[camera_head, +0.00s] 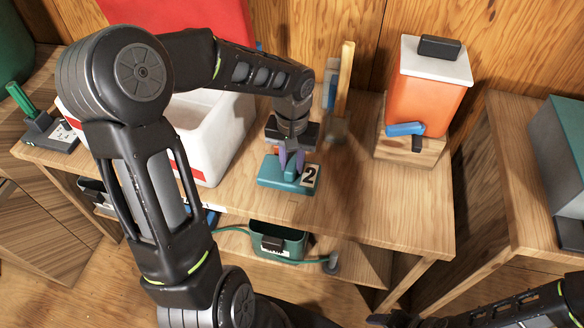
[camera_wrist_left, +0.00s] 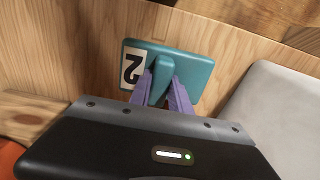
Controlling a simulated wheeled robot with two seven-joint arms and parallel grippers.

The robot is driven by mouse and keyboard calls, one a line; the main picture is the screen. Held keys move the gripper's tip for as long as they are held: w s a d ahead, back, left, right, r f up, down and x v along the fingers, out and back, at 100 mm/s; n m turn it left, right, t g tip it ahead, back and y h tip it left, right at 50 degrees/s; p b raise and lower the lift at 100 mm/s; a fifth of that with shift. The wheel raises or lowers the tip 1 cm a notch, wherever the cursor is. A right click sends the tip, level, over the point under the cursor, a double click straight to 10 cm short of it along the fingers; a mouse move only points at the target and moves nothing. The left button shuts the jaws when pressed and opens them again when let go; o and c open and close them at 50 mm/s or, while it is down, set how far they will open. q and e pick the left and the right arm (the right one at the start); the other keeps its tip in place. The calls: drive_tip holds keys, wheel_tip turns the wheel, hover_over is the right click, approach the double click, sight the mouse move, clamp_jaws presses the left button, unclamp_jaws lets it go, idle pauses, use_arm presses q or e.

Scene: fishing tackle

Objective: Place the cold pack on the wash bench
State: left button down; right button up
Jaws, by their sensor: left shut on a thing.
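The cold pack (camera_head: 273,179) is a flat teal block with a raised grip and a white label reading 2. My left gripper (camera_head: 291,165) is shut on the pack's raised grip from above. In the left wrist view the purple fingers (camera_wrist_left: 163,85) pinch the grip of the cold pack (camera_wrist_left: 196,72), and the label faces up. My right gripper (camera_head: 395,320) shows only in part at the bottom edge.
A white cooler box (camera_head: 222,135) with its red lid (camera_head: 190,15) raised stands left of the pack. An orange dispenser (camera_head: 430,100) with a blue tap stands at the back right. An upright wooden-handled tool (camera_head: 345,75) stands behind. The bench's front right is clear.

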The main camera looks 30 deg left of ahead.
sight(292, 162)
use_arm(q)
drive_tip(key=shift+f, duration=1.4)
drive_tip(key=shift+f, duration=0.2)
drive_tip(key=c, duration=1.2)
unclamp_jaws()
drive_tip(key=shift+r, duration=0.1)
wheel_tip(292, 162, up, 12)
drive_tip(key=shift+r, duration=0.15)
